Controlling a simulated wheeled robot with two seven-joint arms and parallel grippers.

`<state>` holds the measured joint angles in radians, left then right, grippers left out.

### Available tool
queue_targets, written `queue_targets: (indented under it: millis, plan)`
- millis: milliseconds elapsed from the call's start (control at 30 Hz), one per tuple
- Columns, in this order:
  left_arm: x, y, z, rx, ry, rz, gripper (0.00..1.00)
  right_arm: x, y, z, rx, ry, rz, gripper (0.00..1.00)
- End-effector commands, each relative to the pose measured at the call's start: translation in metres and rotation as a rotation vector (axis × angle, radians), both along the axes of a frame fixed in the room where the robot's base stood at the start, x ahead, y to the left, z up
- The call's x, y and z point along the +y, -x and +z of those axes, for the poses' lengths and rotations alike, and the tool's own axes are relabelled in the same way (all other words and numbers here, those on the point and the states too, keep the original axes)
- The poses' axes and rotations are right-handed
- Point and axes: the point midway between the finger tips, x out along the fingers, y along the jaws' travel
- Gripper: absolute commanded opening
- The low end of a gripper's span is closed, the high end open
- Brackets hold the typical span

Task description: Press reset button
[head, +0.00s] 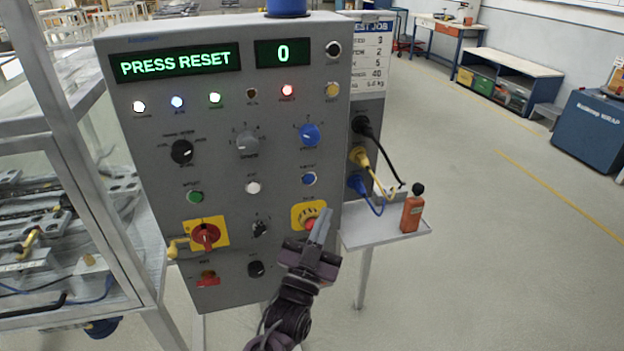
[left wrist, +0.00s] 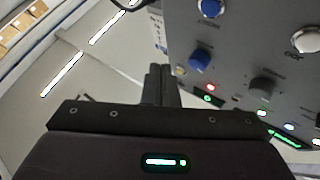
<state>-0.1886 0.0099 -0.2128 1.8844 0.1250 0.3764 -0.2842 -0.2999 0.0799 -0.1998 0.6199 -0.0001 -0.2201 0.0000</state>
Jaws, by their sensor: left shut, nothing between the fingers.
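The grey control panel (head: 145,215) has a green display (head: 175,63) reading "PRESS RESET" and a counter (head: 283,52) at 0. A row of small push buttons shows green (head: 196,197), white (head: 253,187) and blue (head: 309,178); their labels are too small to read surely, so I cannot tell which is reset. In the left wrist view the blue button (left wrist: 210,8) and white button (left wrist: 305,40) show at upper right. My left gripper (head: 322,222) is shut and empty, below the blue button, partly covering the red emergency stop (head: 310,223). Its fingers (left wrist: 158,84) appear apart from the buttons.
A yellow-backed red rotary switch (head: 206,235) sits at lower left of the panel. A side shelf (head: 385,235) at right holds an orange bottle (head: 411,210); black, yellow and blue cables (head: 372,200) hang above it. A glazed cage (head: 70,180) stands left. Floor at right is open.

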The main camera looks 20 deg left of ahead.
Motion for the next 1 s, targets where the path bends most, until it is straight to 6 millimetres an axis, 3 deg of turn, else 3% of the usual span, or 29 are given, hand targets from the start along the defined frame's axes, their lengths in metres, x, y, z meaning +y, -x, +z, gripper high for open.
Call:
queue_targets:
  millis: [267,733,1000]
  plan:
    - [0.003,-0.005,-0.001,0.000,0.000,0.000,0.00,0.000,0.000,-0.003,0.000,0.000,0.000,0.59]
    - [0.037,-0.056,-0.002,0.000,-0.001,0.000,0.00,0.000,0.000,-0.022,0.000,0.000,0.000,0.59]
    - [0.048,-0.072,-0.001,0.001,0.000,-0.001,0.00,0.000,0.000,-0.027,0.000,0.000,0.000,0.59]
